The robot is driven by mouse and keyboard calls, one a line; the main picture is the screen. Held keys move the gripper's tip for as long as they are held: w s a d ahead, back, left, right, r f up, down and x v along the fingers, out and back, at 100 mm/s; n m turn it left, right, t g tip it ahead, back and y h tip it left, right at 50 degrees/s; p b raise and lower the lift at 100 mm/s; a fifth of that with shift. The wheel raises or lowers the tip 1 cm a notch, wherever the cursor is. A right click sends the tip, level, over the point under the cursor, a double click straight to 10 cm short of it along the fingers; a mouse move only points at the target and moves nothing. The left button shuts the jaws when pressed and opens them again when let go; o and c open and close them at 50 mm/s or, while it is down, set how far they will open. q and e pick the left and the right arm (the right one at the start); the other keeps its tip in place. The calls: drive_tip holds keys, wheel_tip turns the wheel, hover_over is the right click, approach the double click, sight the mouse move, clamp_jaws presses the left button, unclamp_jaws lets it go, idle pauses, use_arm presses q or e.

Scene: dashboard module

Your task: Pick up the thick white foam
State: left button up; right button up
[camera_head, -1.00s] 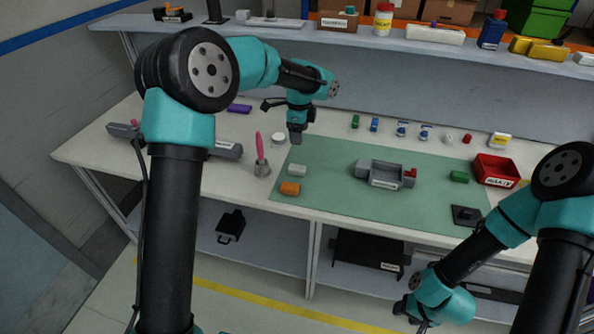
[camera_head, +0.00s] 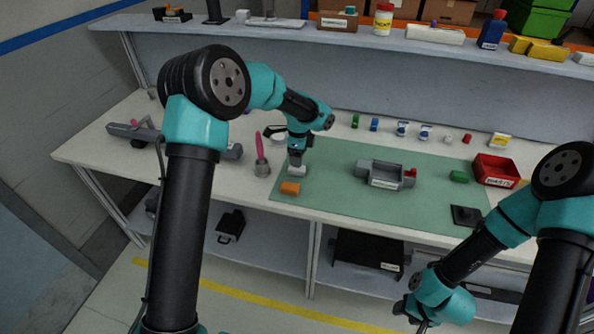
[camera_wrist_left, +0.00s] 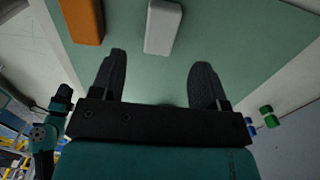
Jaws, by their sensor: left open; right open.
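The white foam block (camera_head: 297,171) lies on the left part of the green mat (camera_head: 340,205), just behind an orange block (camera_head: 290,188). In the left wrist view the white foam (camera_wrist_left: 162,27) lies ahead of the fingertips, roughly between their lines, with the orange block (camera_wrist_left: 82,20) to its left. My left gripper (camera_head: 297,163) points down right at the foam and partly hides it in the head view. Its two fingers (camera_wrist_left: 160,75) are apart with nothing between them. My right gripper (camera_head: 422,326) is low at the bottom edge, away from the table top, its fingers barely visible.
Small parts line the back. The mat's front middle is clear.

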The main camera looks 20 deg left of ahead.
use_arm(q)
wheel_tip(320, 180, down, 6)
drive_tip(key=shift+r, duration=0.15)
drive_tip(key=shift+c, duration=0.2)
idle(0.4)
drive_tip(key=c, duration=1)
drive_tip(key=shift+o, duration=0.2)
drive_tip(key=shift+r, duration=0.1)
drive_tip(key=shift+r, duration=0.45)
wheel_tip(320, 180, up, 3)
drive_tip(key=shift+f, duration=0.15)
drive_tip(key=s+d, duration=0.1)
drive_tip(key=s, duration=0.4)
drive_tip(key=s+d, duration=0.2)
drive_tip(key=s, duration=0.3)
drive_tip(key=s+d+r, duration=0.1)
drive_tip(key=s, duration=0.4)
drive_tip(key=shift+s+d+r, duration=0.1)
drive_tip(key=shift+s+d, duration=0.05)
drive_tip(key=shift+s, duration=0.1)
